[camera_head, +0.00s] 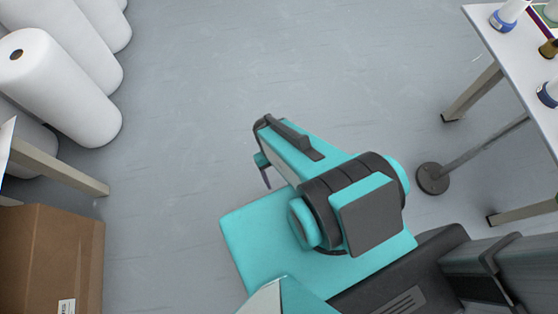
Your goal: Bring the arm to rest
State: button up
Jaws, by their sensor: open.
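My arm, teal and dark grey, is folded close over my base in the lower middle of the head view. Its upper end points up and to the left over bare floor. What shows of my gripper (265,177) is a small part at the left side of that end. The link above it hides most of it. My gripper is open, and nothing is seen held in it.
A white table (497,48) with thread spools stands at the right, with a round-based pole (432,178) beside its legs. White rolls (62,85) lie at upper left. A cardboard box (55,262) is at lower left. The grey floor (200,110) between is clear.

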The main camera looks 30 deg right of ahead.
notch_tip(320, 180, up, 6)
jog(key=p, duration=0.6)
jog(key=shift+s+a+r, duration=0.15)
jog(key=shift+s+r, duration=0.05)
jog(key=shift+c, duration=0.6)
